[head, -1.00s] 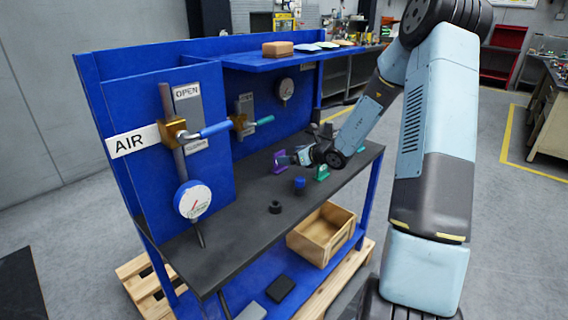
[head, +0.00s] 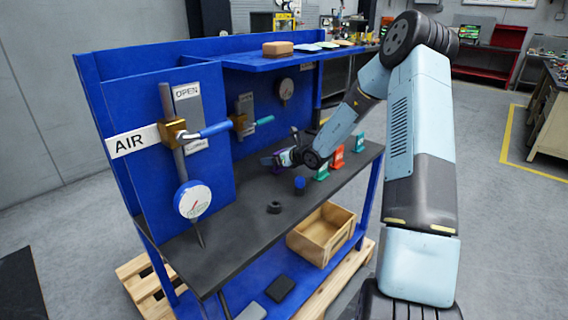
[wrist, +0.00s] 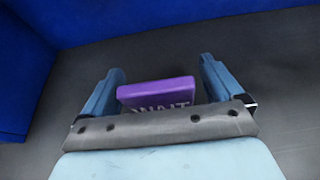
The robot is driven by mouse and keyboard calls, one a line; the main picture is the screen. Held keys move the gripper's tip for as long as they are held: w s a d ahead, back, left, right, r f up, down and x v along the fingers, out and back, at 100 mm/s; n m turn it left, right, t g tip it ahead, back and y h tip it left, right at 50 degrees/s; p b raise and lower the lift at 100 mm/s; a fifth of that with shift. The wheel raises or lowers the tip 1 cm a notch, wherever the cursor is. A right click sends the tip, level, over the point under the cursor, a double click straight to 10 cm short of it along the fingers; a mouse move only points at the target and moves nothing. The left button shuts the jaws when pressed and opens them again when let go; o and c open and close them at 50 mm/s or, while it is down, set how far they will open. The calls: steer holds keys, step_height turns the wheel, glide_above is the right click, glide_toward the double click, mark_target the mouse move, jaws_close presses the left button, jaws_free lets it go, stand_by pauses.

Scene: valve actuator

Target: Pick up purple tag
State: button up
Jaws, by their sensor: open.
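The purple tag (wrist: 157,93) shows in the wrist view between the two blue fingers of my gripper (wrist: 160,88). White letters on its face read "WAIT", partly hidden by the gripper's front edge. The fingers are open, with a gap on each side of the tag. In the head view my gripper (head: 272,160) is low over the dark bench top, at the purple tag (head: 279,169), which is mostly hidden behind it.
A blue panel rises behind.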

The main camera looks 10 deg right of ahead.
steer(key=c, duration=1)
steer(key=shift+c, duration=0.2)
